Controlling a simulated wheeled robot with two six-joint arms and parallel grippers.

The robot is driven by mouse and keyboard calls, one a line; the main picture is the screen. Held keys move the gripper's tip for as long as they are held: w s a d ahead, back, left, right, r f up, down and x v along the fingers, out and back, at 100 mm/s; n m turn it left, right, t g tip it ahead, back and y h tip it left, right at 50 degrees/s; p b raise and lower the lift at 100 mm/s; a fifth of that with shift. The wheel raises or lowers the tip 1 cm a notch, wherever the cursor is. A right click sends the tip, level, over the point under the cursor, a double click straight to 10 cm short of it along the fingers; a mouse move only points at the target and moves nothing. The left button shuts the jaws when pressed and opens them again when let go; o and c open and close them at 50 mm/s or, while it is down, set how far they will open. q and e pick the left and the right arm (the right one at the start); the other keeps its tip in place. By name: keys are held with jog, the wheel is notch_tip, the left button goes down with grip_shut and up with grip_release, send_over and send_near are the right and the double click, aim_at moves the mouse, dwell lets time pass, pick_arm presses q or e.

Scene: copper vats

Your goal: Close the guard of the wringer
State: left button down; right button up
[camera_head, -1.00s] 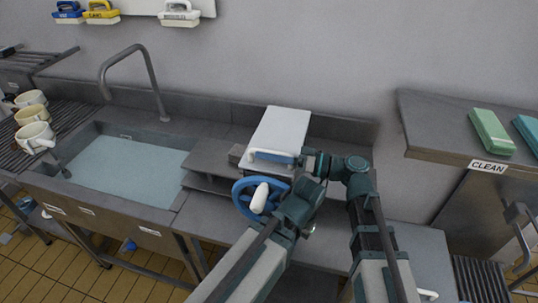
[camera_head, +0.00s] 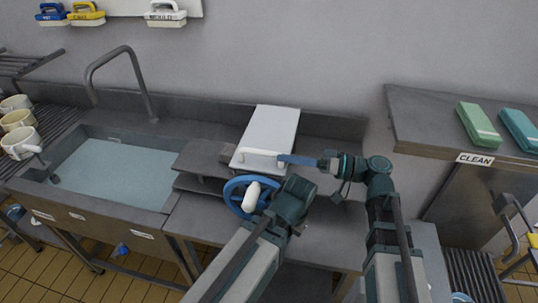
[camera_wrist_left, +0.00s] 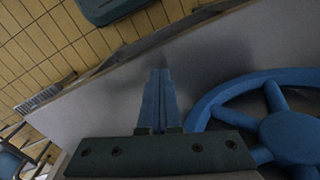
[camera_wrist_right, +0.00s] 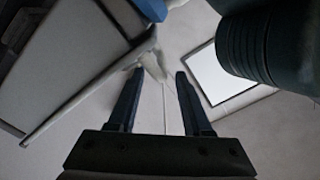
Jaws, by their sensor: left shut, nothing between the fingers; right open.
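The wringer's white guard (camera_head: 272,128) lies as a nearly flat panel over the wringer behind the blue handwheel (camera_head: 232,187). A white bar handle (camera_head: 253,152) runs along the guard's front edge. My right gripper (camera_head: 281,160) is open at the right end of this handle, with its blue fingers pointing left; no grip on the handle shows. In the right wrist view its fingers (camera_wrist_right: 154,75) stand apart with nothing clearly between them. My left gripper (camera_wrist_left: 160,72) is shut and empty beside the handwheel (camera_wrist_left: 235,90). In the head view its fingers are hidden behind its wrist.
A water-filled sink (camera_head: 110,175) with a tall faucet (camera_head: 120,55) is at left, beside several mugs (camera_head: 18,120). A steel shelf (camera_head: 425,130) at right carries green and teal sponges. Bare counter (camera_head: 330,235) lies right of the wringer.

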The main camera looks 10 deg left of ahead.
jog(key=d, duration=0.5)
jog(key=shift+d, duration=0.4)
jog(key=shift+s, duration=0.1)
